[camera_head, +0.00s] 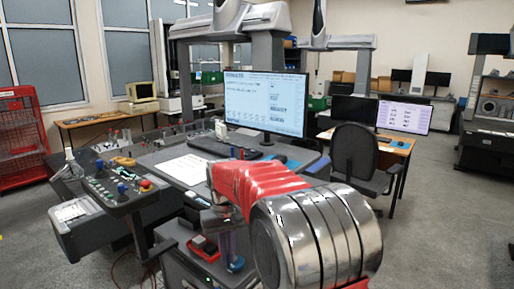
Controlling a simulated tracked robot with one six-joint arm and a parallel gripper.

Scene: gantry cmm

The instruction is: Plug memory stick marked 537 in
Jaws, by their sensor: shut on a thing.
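My red and silver arm reaches in from the lower right. My gripper (222,218) hangs from its far end, pointing down over the low front cabinet (178,262), left of the arm. It is small and partly covered by the arm. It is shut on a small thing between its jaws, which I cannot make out. No memory stick, mark 537 or socket can be told in this view. A small red tray (202,247) with dark contents lies on the cabinet top, just left of and below my gripper. A green light shows on the cabinet's front.
A control panel (118,188) with knobs and a joystick stands at left. Behind my arm is a desk with a paper sheet (183,170), a keyboard (222,147) and a lit monitor (265,102). A dark chair (357,158) stands to the right. Floor is clear at far right.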

